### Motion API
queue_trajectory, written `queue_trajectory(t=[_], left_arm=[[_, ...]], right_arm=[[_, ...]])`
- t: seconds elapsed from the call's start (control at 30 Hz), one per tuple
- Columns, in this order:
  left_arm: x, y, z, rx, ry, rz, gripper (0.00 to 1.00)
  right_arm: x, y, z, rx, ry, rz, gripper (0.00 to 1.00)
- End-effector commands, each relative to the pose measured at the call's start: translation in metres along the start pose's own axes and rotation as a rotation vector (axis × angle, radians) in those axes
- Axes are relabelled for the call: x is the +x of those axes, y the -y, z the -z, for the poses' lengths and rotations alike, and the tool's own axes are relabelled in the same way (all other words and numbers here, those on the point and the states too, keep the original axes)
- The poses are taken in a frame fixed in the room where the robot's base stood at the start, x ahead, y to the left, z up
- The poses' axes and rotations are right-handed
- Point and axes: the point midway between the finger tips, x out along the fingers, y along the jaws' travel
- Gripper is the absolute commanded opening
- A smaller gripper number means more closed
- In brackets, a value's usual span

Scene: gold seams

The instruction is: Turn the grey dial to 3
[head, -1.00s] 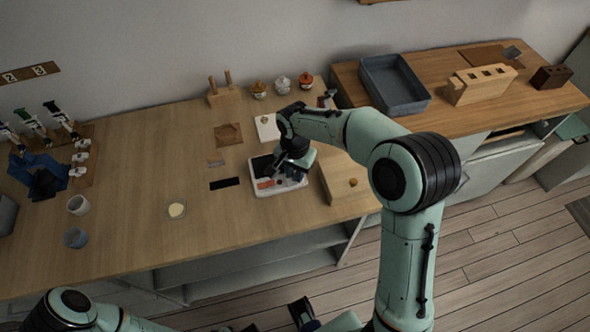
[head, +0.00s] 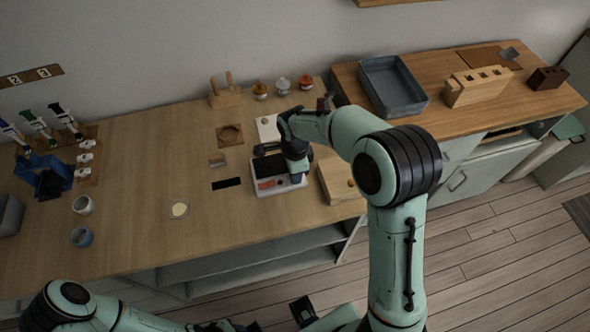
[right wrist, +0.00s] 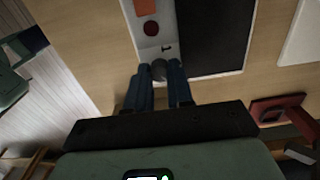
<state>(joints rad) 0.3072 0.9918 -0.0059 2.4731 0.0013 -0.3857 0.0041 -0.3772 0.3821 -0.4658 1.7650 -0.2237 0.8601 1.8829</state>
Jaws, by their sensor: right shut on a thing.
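The grey dial (right wrist: 159,70) shows in the right wrist view between the tips of my right gripper (right wrist: 160,80). The blue fingers are shut on it, one on each side. It sits at the near end of a white panel (right wrist: 151,56), beside a small black mark. Its pointer and numbers cannot be read. In the head view my right gripper (head: 296,178) points down over the right part of this panel (head: 278,188), and the dial is hidden. A dark part at the bottom centre may be my left gripper (head: 303,310); its jaws cannot be made out.
The panel also carries a dark red round button (right wrist: 151,28), an orange patch (right wrist: 146,7) and a black area (right wrist: 215,35). A wooden box (head: 338,180) stands close on the right. Several lidded pots stand behind.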

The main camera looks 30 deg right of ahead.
Motion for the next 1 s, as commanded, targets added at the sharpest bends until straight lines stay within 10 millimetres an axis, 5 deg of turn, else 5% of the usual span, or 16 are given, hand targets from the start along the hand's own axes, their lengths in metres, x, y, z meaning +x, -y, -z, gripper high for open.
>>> queue_trajectory(t=[0.83, 0.87, 0.9, 1.0], left_arm=[[-0.0064, -0.0028, 0.0015, 0.001, -0.003, -0.001, 0.43], [-0.0064, -0.0028, 0.0015, 0.001, -0.003, -0.001, 0.43], [-0.0064, -0.0028, 0.0015, 0.001, -0.003, -0.001, 0.43], [-0.0064, -0.0028, 0.0015, 0.001, -0.003, -0.001, 0.43]], right_arm=[[-0.0008, 0.0007, 0.0002, 0.132, 0.001, 0.003, 0.0], [-0.0008, 0.0007, 0.0002, 0.132, 0.001, 0.003, 0.31], [-0.0008, 0.0007, 0.0002, 0.131, 0.001, 0.003, 0.44], [-0.0006, 0.0005, 0.0001, 0.131, 0.001, 0.002, 0.47]])
